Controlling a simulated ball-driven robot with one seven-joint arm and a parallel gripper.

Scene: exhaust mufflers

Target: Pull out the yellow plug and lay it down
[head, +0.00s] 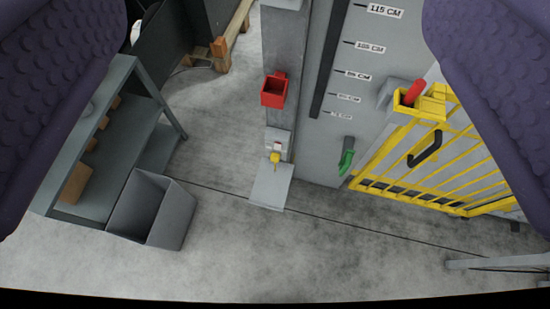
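The yellow plug (275,158) is small and sits at a pale socket plate (284,137) low on a grey post. How deep the plug sits cannot be seen. My gripper (273,110) shows as two dark purple padded fingers at the left and right edges. They are wide apart with nothing between them, and the plug is well beyond them.
A red box (274,91) is on the post above the plug. To the right are a green handle (347,158), a yellow barred gate (430,160) and a yellow holder with a red item (411,96). A grey bin (150,210) and shelf (115,165) stand left.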

